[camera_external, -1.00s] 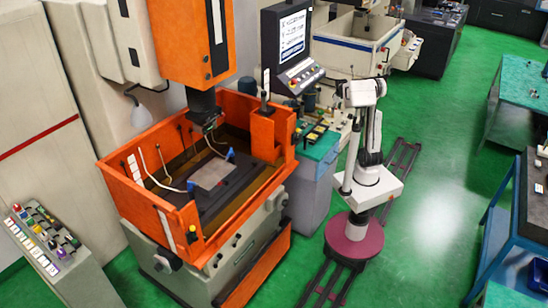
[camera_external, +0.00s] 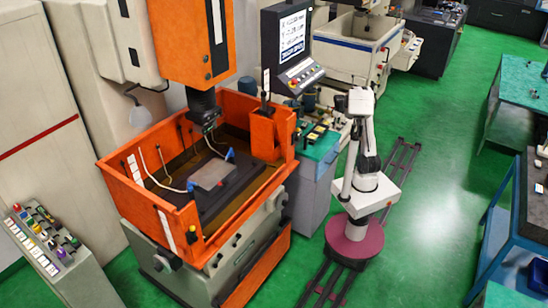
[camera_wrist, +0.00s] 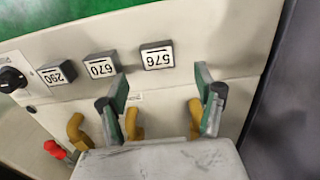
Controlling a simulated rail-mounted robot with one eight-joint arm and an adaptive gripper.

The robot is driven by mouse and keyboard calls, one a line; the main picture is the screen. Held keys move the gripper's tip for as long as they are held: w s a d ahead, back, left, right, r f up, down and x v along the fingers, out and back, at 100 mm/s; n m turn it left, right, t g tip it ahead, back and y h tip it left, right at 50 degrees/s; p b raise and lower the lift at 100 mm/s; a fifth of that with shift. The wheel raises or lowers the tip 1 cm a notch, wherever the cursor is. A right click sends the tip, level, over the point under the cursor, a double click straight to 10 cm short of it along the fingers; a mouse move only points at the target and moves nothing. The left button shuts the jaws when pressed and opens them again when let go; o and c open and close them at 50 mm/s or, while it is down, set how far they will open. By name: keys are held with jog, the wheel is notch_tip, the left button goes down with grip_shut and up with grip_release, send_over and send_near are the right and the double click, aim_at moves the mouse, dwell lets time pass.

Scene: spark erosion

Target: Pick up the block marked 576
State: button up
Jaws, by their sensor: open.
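The block marked 576 (camera_wrist: 157,57) shows in the wrist view as a small dark-edged block with a white face, its number upside down. It sits on a pale panel, upper centre. My gripper (camera_wrist: 161,84) is open, with its two green-and-grey fingers spread below the block in the picture. The block appears between the fingertip lines and apart from them. Nothing is between the fingers. In the external view my arm stands on its round base, and I cannot make out the gripper or the block there.
In the wrist view, a block marked 670 (camera_wrist: 101,67) and one marked 290 (camera_wrist: 57,74) sit left of it. A black knob (camera_wrist: 12,79), a red knob (camera_wrist: 54,149) and yellow hook-shaped parts (camera_wrist: 76,131) are nearby. The orange machine tank (camera_external: 180,218) stands left of my arm.

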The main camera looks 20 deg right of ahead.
jog(key=shift+w+d+f+b, duration=0.1)
jog(key=shift+f+b, duration=0.3)
jog(key=shift+f, duration=1.6)
jog(key=shift+d+f+b, duration=0.1)
jog(key=shift+f+b, duration=0.3)
jog(key=shift+f, duration=1.55)
grip_shut()
